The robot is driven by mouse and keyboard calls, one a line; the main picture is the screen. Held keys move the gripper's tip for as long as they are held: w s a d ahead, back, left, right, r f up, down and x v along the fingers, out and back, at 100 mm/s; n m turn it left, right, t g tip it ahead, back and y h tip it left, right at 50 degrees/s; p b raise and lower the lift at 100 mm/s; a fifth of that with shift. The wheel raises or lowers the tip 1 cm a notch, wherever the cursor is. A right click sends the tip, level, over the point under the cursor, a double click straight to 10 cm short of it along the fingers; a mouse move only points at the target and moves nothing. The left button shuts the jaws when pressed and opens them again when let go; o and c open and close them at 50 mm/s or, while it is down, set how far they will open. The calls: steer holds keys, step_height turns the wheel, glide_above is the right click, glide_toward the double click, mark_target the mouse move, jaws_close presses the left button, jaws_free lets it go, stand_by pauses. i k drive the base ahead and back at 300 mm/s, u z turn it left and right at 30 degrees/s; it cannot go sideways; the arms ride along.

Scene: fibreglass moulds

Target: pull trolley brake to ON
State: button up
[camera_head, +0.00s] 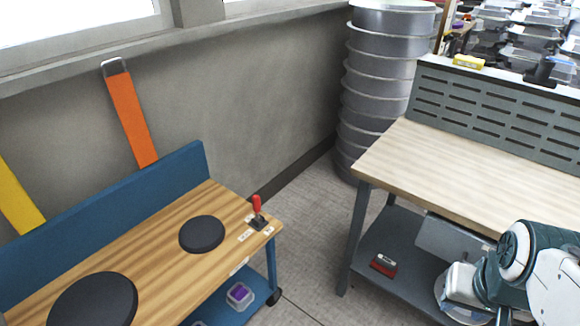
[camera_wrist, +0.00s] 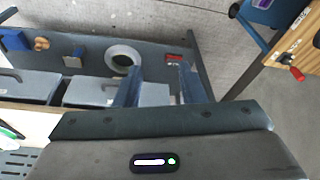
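The trolley (camera_head: 222,198) has a wood top and a blue back panel and frame, and stands at the left in the head view. Its brake lever (camera_head: 257,204) has a red handle on a dark base at the top's right corner. The handle stands nearly upright, with small white labels beside it that are too small to read. The red handle (camera_wrist: 297,74) also shows at the right edge of the wrist view. My gripper (camera_wrist: 161,73) is open and empty, its two fingers apart, well away from the lever. In the head view my arm is at the lower right.
Two black discs (camera_head: 202,234) lie on the trolley top. A grey workbench (camera_head: 440,165) with a pale wood top stands at the right, its lower shelf holding grey bins (camera_wrist: 28,86) and a red item (camera_head: 384,264). Bare floor (camera_head: 310,215) separates bench and trolley.

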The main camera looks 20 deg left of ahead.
mark_target(256, 202)
steer(key=u, duration=0.6)
steer(key=i, duration=1.15)
steer(key=u, duration=0.75)
